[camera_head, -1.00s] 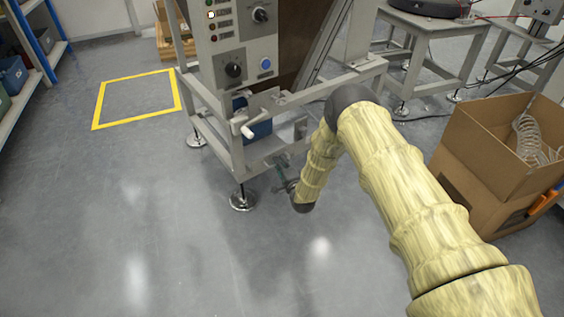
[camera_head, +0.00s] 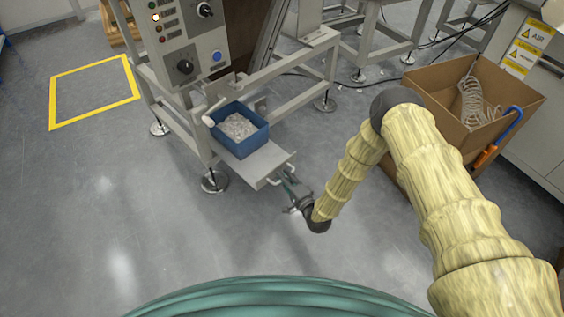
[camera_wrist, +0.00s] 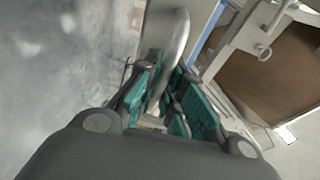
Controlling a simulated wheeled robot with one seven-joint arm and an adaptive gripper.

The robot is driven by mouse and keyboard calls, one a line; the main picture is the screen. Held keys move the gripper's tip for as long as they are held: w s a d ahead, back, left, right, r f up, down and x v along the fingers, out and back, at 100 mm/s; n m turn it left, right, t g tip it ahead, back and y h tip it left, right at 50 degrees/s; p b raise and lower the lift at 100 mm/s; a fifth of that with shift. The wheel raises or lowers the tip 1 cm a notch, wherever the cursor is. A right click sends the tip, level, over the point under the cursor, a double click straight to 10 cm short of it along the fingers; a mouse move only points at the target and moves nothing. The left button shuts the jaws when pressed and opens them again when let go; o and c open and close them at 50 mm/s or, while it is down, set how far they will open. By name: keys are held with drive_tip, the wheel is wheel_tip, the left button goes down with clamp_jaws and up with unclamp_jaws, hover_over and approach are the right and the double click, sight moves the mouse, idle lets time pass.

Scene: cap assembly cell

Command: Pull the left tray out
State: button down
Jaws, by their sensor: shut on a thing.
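The left tray (camera_head: 250,168) is a flat grey slide-out shelf low in the machine frame, extended out toward me. A blue bin (camera_head: 238,147) with pale grey contents sits on it. The tray's handle (camera_wrist: 178,42) is a curved metal bar at its front edge. My gripper (camera_head: 287,178) is at that front edge in the head view. In the wrist view my gripper (camera_wrist: 165,95) has its green-padded fingers on both sides of the handle and is shut on it. The exact finger contact is partly hidden.
A control panel (camera_head: 183,45) stands on the machine above the tray. A cardboard box (camera_head: 425,85) with a coiled hose is at right. A yellow floor square (camera_head: 90,75) lies at left. The floor in front of the tray is clear.

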drive_tip(key=s+d+p, duration=0.1)
drive_tip(key=s+d, duration=0.3)
drive_tip(key=d, duration=0.1)
drive_tip(key=shift+s, duration=0.1)
drive_tip(key=c, duration=1.5)
unclamp_jaws()
drive_tip(key=shift+a, duration=0.1)
drive_tip(key=v, duration=1.2)
drive_tip(key=shift+s, duration=0.1)
